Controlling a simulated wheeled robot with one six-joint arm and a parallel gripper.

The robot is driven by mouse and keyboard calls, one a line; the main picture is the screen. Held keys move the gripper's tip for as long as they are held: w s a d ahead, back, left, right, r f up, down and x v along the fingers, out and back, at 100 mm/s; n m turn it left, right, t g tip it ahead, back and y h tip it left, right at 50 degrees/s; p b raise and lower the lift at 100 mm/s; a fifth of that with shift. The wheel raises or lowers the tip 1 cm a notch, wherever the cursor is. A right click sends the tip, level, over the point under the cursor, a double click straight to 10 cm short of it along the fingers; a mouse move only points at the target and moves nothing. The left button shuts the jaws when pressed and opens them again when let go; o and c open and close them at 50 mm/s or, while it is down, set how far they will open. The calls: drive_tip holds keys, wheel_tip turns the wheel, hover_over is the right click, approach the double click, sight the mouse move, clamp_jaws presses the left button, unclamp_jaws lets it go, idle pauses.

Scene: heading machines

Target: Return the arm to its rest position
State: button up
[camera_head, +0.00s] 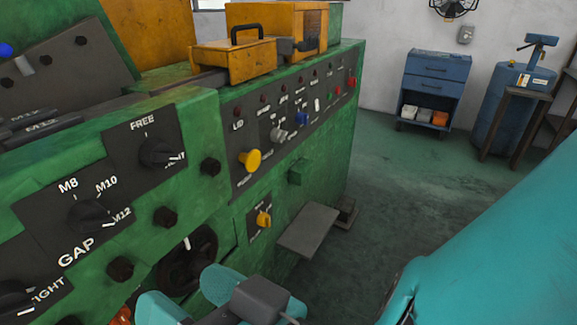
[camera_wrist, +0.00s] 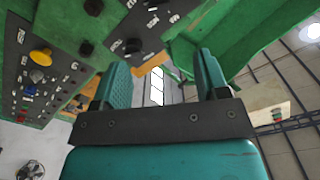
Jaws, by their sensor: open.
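My gripper (camera_head: 190,294) shows at the bottom of the head view, with teal fingers and a dark grey body. It is in front of the lower part of the green machine (camera_head: 325,135), near a dark round handwheel (camera_head: 188,262). Whether it touches the machine cannot be told. In the wrist view my gripper (camera_wrist: 162,80) has its two teal fingers well apart, with nothing between them. My teal arm fills the lower right of the head view.
The machine's panels carry knobs, including a yellow knob (camera_head: 250,160) and a GAP dial (camera_head: 92,216). A grey plate (camera_head: 307,230) juts out low. A blue cabinet (camera_head: 433,85) and a blue barrel (camera_head: 500,105) stand at the back. Green floor (camera_head: 400,180) between is clear.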

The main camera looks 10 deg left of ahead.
idle(0.3)
drive_tip(key=w+d+n+g+h, duration=0.25)
drive_tip(key=w+d+h, duration=0.4)
drive_tip(key=d, duration=0.35)
drive_tip(key=d+m+g+h, duration=0.3)
drive_tip(key=d+h, duration=0.3)
drive_tip(key=d, duration=1.2)
drive_tip(key=shift+s+r+m, duration=0.25)
drive_tip(key=shift+s+m, duration=0.1)
drive_tip(key=shift+s, duration=0.05)
drive_tip(key=shift+d+h, duration=0.1)
drive_tip(key=shift+h, duration=0.15)
